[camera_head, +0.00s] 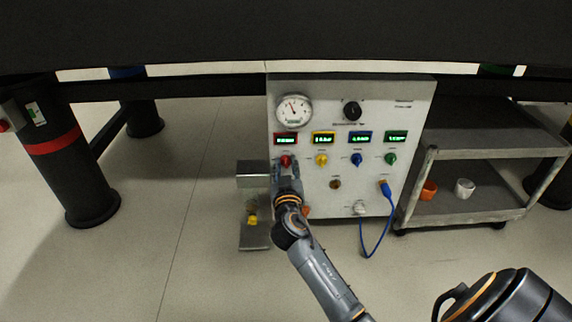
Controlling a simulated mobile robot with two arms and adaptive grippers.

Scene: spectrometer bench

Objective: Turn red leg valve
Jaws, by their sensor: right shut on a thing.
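The red valve knob (286,161) sits on the front of the grey control panel (318,208), below a red-framed display (286,140). My right gripper (286,167) reaches up to the panel with a finger on each side of the red knob and is shut on it. The gripper's body hides the panel just below the knob. A yellow knob (321,160), a blue knob (357,159) and a green knob (391,159) stand in a row to its right. My left gripper is not in view.
A blue cable (380,236) hangs from the panel's lower right. A grey cart (470,207) with cups stands at the right. A table leg with a red band (52,142) stands at the left. A dark tabletop edge (280,38) crosses above.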

